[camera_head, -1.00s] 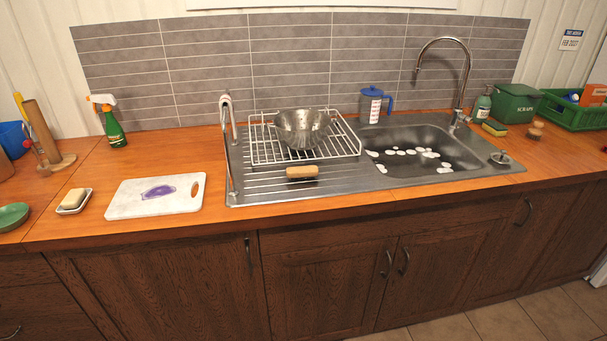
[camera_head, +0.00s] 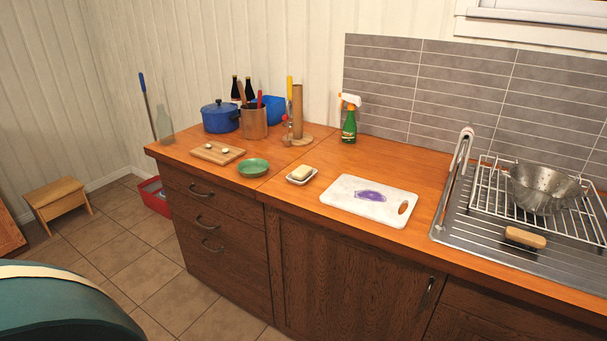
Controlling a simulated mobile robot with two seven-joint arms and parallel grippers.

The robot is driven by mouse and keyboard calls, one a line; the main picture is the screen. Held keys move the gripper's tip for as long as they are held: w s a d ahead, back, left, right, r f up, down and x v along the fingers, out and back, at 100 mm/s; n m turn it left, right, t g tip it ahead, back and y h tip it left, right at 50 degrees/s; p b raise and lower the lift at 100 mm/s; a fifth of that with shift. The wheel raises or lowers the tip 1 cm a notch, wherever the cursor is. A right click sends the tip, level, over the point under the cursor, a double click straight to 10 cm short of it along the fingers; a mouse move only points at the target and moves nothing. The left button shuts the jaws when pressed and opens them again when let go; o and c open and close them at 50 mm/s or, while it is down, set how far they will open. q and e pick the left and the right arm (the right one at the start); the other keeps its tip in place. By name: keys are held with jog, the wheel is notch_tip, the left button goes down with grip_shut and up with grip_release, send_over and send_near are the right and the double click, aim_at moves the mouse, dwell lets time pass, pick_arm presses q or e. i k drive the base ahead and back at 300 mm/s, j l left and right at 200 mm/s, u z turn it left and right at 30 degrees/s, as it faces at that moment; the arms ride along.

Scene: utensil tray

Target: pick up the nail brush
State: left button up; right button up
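A small oblong block with a light wooden back (camera_head: 525,237), which looks like the nail brush, lies on the ribbed steel drainboard (camera_head: 480,246) at the right of the head view. It lies in front of the wire dish rack, and its underside is hidden. Neither of my grippers is in view.
A steel colander (camera_head: 541,188) sits in the wire rack (camera_head: 483,203). A white cutting board (camera_head: 347,203) with a purple mark, a soap dish (camera_head: 301,176), a green bowl (camera_head: 253,168) and a spray bottle (camera_head: 349,126) stand left of it. A wooden stool (camera_head: 58,202) stands on the floor.

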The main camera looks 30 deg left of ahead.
aim_at(531, 240)
jog(key=i+l+u, duration=0.45)
jog(key=l+u, duration=0.25)
jog(key=l, duration=0.2)
